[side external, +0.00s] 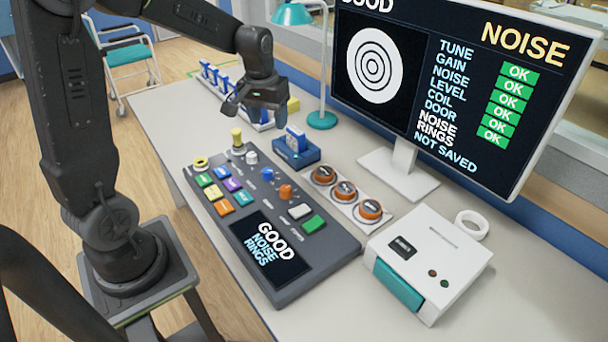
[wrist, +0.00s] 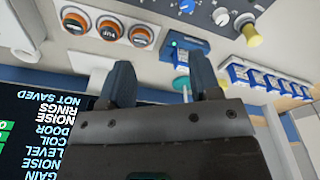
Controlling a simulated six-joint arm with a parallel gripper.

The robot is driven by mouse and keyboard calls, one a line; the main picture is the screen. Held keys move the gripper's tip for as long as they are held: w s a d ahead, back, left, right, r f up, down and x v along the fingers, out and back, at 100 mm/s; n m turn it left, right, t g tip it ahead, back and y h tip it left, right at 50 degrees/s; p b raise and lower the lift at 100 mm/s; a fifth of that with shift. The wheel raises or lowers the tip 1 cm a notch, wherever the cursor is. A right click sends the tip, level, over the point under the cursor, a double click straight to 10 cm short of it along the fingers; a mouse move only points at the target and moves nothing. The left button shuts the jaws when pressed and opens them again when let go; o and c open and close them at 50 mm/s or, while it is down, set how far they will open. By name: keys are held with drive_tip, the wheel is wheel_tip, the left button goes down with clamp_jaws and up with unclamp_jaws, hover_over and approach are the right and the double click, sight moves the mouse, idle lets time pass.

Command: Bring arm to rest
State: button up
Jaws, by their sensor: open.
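My arm's gripper (side external: 238,106) is raised over the far end of the desk, above the grey control console (side external: 262,275). In the wrist view my gripper (wrist: 162,72) has two dark fingers set apart, with nothing held between them. The console has coloured buttons, a yellow knob (side external: 237,137) at its far end and a screen reading "GOOD NOISE RINGS". A blue holder (side external: 296,158) with cards stands beside the console, to the right of my gripper. The large monitor (side external: 420,90) shows rings, several green OK marks and "NOT SAVED".
A rack of blue-handled items (side external: 222,80) stands just behind my gripper. A teal lamp (side external: 322,120) stands near the monitor. A panel with three orange knobs (side external: 370,210) and a white box with a teal front (side external: 432,262) lie right of the console. The front right desk is clear.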

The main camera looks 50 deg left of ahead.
drive_tip(key=s+d+r+m+t, duration=0.2)
drive_tip(key=s+d+r+m, duration=0.1)
drive_tip(key=s+d, duration=0.4)
drive_tip(key=s+d+r+m+t, duration=0.2)
drive_tip(key=s+d+r+m, duration=0.1)
drive_tip(key=s+d+r, duration=0.2)
drive_tip(key=s+d, duration=0.2)
drive_tip(key=s, duration=0.2)
drive_tip(key=shift+s+d+h, duration=0.3)
drive_tip(key=shift+d, duration=0.1)
drive_tip(key=shift+w, duration=0.1)
drive_tip(key=n+g, duration=0.5)
drive_tip(key=n, duration=0.3)
hover_over(267, 170)
wheel_tip(267, 170, down, 15)
wheel_tip(267, 170, down, 14)
drive_tip(key=shift+f, duration=0.15)
